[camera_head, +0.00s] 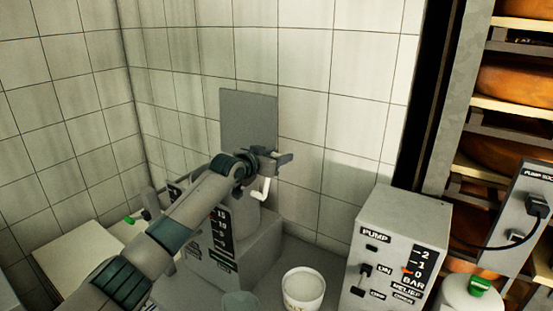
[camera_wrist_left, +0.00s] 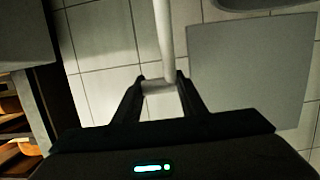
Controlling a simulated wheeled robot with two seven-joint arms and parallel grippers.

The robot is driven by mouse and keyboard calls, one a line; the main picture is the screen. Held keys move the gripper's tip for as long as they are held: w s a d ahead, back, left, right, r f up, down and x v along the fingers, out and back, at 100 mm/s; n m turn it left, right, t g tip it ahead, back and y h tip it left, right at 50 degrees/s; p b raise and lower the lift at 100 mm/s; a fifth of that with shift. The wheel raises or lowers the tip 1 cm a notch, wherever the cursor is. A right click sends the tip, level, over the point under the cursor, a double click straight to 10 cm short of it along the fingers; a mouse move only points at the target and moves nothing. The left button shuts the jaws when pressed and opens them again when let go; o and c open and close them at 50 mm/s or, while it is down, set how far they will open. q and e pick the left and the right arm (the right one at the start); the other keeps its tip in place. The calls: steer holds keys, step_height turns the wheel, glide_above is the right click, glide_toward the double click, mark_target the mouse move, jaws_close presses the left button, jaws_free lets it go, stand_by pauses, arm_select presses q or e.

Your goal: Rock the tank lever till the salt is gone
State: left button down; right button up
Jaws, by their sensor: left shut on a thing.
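The tank (camera_head: 262,243) is a grey body with a black number scale on its front, left of centre in the head view, partly covered by my left arm. Its white bent lever (camera_head: 264,189) hangs just below my left gripper (camera_head: 282,160). In the left wrist view the lever (camera_wrist_left: 163,28) is a pale rod coming down from the top, its end lying between the fingers of my left gripper (camera_wrist_left: 160,86). The gripper is shut on it. I cannot see any salt inside the tank. My right gripper is not in view.
A white tub (camera_head: 303,292) with a partly readable label stands in front of the tank. A pump box (camera_head: 385,225) with switches and a bar gauge stands to the right. Cheese shelves (camera_head: 510,105) rise at the far right. A grey panel (camera_head: 248,122) is on the tiled wall behind.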

arm_select(q)
steer(key=shift+s+d+f, duration=0.1)
steer(key=shift+d+f, duration=0.1)
steer(key=c, duration=1.4)
jaws_free()
steer(key=shift+o, duration=1)
steer(key=shift+d, duration=0.15)
steer(key=shift+a+r, duration=0.1)
steer(key=shift+a, duration=0.2)
steer(key=b+v, duration=0.5)
steer(key=v, duration=1.2)
steer(key=shift+d, duration=0.25)
